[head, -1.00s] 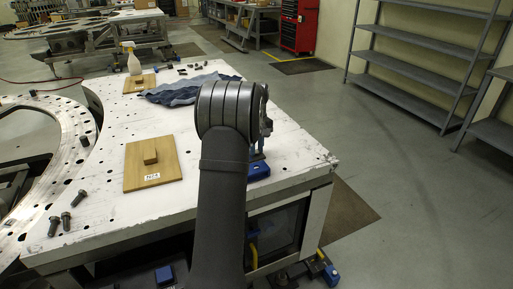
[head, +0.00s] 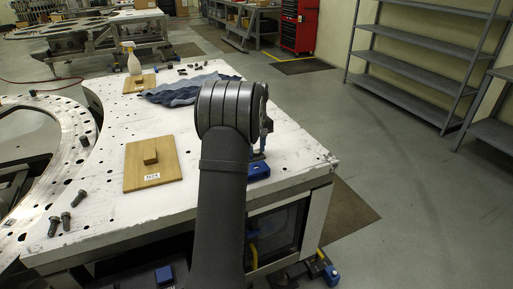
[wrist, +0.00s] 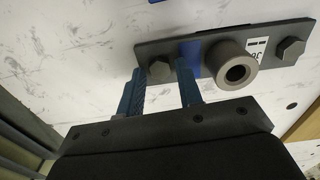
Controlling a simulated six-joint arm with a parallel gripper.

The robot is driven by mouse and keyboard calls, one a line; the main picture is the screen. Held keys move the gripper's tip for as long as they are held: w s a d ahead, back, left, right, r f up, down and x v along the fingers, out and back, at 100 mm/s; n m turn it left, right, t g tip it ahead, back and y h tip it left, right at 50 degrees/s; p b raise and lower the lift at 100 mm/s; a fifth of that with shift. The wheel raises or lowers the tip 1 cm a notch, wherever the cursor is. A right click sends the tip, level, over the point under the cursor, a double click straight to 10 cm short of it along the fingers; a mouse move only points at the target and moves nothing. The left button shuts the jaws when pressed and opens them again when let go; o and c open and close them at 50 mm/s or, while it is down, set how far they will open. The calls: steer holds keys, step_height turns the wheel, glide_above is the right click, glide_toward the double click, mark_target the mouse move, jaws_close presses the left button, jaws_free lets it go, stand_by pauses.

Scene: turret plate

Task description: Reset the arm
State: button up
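My gripper (wrist: 160,68) shows in the wrist view with its two blue fingers apart. A dark hex bolt head (wrist: 160,71) appears between the fingertips, with gaps on both sides. The bolt sits at one end of a dark bar (wrist: 212,42), which also carries a grey round collar (wrist: 235,66) and a second hex bolt (wrist: 290,50). Depth between fingertips and bolt is hard to judge. In the head view my own arm hides most of the gripper and the bar; a blue piece (head: 259,171) shows beside it near the table's right edge.
The white table (head: 105,185) holds a wooden board with a block (head: 165,172), loose dark bolts (head: 66,220), a blue cloth (head: 180,92) and a spray bottle (head: 133,63). A curved metal ring (head: 70,130) stands left. Grey shelves (head: 425,80) stand at the right, across clear floor.

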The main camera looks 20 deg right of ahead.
step_height(320, 180, up, 7)
steer(key=shift+f, duration=0.1)
stand_by(0.4)
step_height(320, 180, down, 7)
steer(key=shift+f, duration=0.15)
steer(key=shift+n, duration=0.4)
stand_by(0.5)
